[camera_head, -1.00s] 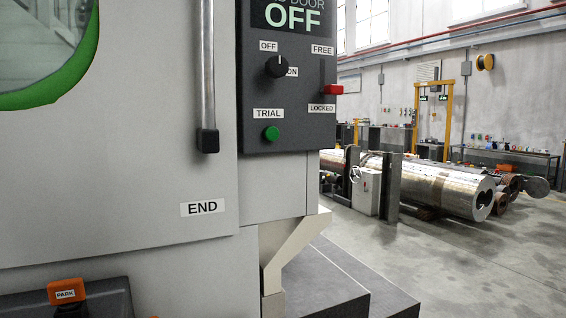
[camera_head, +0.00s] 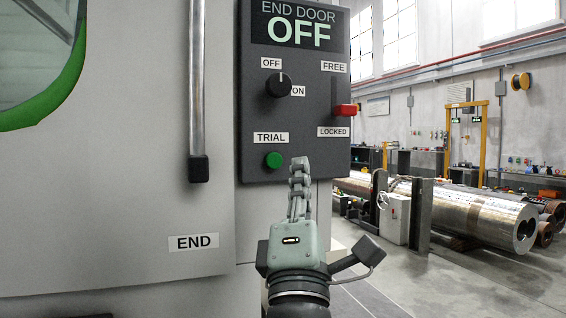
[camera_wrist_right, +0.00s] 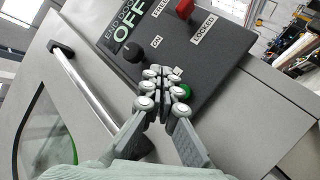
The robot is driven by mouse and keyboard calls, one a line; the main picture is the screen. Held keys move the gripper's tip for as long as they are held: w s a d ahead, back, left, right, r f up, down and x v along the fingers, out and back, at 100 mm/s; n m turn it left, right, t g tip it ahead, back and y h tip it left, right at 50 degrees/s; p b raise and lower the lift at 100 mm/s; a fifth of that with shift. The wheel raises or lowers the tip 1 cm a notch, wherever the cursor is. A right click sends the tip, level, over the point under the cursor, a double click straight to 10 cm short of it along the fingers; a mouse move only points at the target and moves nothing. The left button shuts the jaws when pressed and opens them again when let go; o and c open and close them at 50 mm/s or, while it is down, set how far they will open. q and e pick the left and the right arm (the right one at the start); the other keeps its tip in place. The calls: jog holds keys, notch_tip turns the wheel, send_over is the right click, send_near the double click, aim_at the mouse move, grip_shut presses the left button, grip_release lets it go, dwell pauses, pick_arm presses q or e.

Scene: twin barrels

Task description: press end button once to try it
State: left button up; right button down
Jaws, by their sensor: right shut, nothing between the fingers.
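The dark control panel (camera_head: 262,105) carries a screen (camera_head: 296,25) reading END DOOR OFF. Its green button (camera_head: 273,159) sits under the TRIAL label, at the panel's lower left. The button also shows in the right wrist view (camera_wrist_right: 184,90), partly behind my fingers. My right gripper (camera_head: 299,168) is shut and empty, pointing up in front of the panel's lower edge. Its tips appear just right of the green button in the head view. I cannot tell whether they touch the panel. My left gripper is out of view.
A black knob (camera_head: 278,85) points to OFF. A red lever (camera_head: 344,110) sits between FREE and LOCKED, nearer LOCKED. A vertical metal handle (camera_head: 197,90) stands left of the panel, above the END label (camera_head: 193,242). Large metal cylinders (camera_head: 480,215) lie farther right on the floor.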

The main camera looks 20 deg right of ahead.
aim_at(274, 161)
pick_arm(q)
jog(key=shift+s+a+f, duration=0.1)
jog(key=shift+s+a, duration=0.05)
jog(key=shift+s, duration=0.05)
pick_arm(e)
jog(key=shift+s+r, duration=0.1)
jog(key=shift+s, duration=0.05)
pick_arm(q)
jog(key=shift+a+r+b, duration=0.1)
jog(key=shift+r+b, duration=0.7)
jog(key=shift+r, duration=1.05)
pick_arm(e)
jog(key=shift+w+a, duration=0.15)
jog(key=shift+w, duration=4.3)
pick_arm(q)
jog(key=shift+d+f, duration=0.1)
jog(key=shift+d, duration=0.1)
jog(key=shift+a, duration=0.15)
pick_arm(e)
jog(key=shift+w, duration=0.1)
